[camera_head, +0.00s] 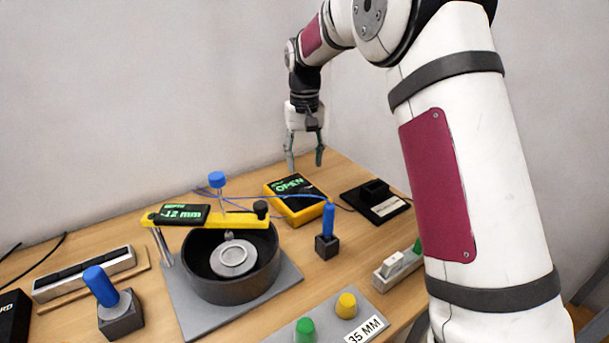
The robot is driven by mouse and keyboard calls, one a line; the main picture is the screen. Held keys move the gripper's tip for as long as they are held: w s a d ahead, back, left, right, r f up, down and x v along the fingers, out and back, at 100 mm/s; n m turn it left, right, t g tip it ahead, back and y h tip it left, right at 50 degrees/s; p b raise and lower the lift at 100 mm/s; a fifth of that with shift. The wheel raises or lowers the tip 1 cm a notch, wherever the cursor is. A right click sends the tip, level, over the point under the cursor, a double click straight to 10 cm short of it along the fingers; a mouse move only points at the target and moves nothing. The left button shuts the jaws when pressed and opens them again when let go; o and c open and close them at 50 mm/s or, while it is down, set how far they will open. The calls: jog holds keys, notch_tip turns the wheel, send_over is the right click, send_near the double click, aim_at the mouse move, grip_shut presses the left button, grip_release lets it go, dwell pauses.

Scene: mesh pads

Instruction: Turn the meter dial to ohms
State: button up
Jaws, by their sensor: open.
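The meter (308,213) is a yellow box with a dark face reading "OPEN" in green, at the back middle of the table. I cannot make out a dial on it at this size. My gripper (305,162) points down above and behind the meter, in front of the wall. Its two fingers are spread, with nothing between them, and look apart from the meter.
A yellow bridge gauge (237,219) reading "12 mm" spans a dark round pot (231,288) left of the meter. A blue-handled probe (328,221) stands in a block in front. A black device (375,199) lies to the right. Cables cross the table.

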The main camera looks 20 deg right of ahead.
jog(key=shift+r, duration=1.5)
jog(key=s+r+t+p, duration=0.1)
jog(key=s+r, duration=0.5)
jog(key=s, duration=0.4)
jog(key=s+r+t+p, duration=0.1)
jog(key=s+r, duration=0.6)
jog(key=s, duration=0.4)
jog(key=s+f+n+t+p, duration=0.1)
jog(key=s+f+t+p, duration=0.1)
jog(key=s, duration=1.8)
jog(key=shift+s+d+f, duration=0.15)
jog(key=shift+s+f, duration=0.1)
jog(key=shift+f, duration=0.45)
